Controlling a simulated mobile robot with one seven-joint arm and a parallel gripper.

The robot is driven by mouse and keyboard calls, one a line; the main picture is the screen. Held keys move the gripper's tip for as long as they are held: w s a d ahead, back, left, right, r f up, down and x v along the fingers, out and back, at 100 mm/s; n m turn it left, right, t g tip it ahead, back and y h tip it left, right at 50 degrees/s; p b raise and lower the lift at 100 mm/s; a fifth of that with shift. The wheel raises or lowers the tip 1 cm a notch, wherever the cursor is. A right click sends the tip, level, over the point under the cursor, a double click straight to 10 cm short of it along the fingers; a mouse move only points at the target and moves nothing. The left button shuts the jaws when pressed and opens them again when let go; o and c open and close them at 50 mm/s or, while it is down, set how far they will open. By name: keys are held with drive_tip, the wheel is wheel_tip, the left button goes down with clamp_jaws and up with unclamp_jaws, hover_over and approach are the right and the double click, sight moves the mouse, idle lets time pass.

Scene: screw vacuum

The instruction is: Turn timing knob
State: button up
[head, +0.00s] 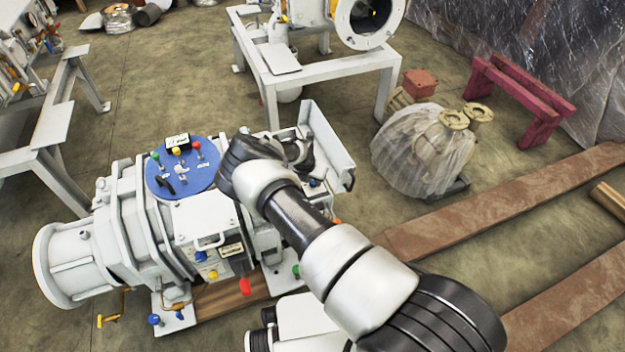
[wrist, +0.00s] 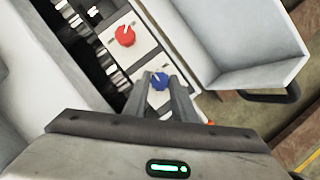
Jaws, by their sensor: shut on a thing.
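A blue knob (wrist: 158,81) with a pale pointer mark sits on a white panel in the wrist view. My gripper (wrist: 162,84) has its two fingers on either side of this knob and is shut on it. A red knob (wrist: 124,36) with a white pointer is on the same panel, above and to the left, clear of the fingers. No label shows which knob is the timing knob. In the head view my gripper is over the right end of the white vacuum machine (head: 125,215), mostly hidden by my arm.
A white open tray (head: 325,140) stands close to the right of the panel; it also shows in the wrist view (wrist: 245,60). A blue disc (head: 180,168) with several coloured knobs is to the left. A plastic-wrapped part (head: 415,150) and brown beams (head: 500,210) lie to the right.

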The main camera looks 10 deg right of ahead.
drive_tip(key=shift+r+n+p, duration=0.15)
drive_tip(key=shift+n+p, duration=0.15)
drive_tip(key=shift+p, duration=0.15)
drive_tip(key=shift+d+r+n+y+p, duration=0.1)
drive_tip(key=shift+n+y+p, duration=0.4)
drive_tip(key=shift+n+p, duration=0.4)
drive_tip(key=shift+d+f+n+t+y+p, duration=0.15)
drive_tip(key=shift+n+t+y+p, duration=0.35)
drive_tip(key=shift+n+p, duration=1.05)
drive_tip(key=shift+s+f+n, duration=0.1)
drive_tip(key=shift+n, duration=0.15)
drive_tip(key=o, duration=1)
drive_tip(key=shift+o, duration=0.2)
drive_tip(key=d+p+v, duration=0.1)
drive_tip(key=p+v, duration=0.3)
drive_tip(key=v, duration=1.3)
drive_tip(key=shift+a+r, duration=0.35)
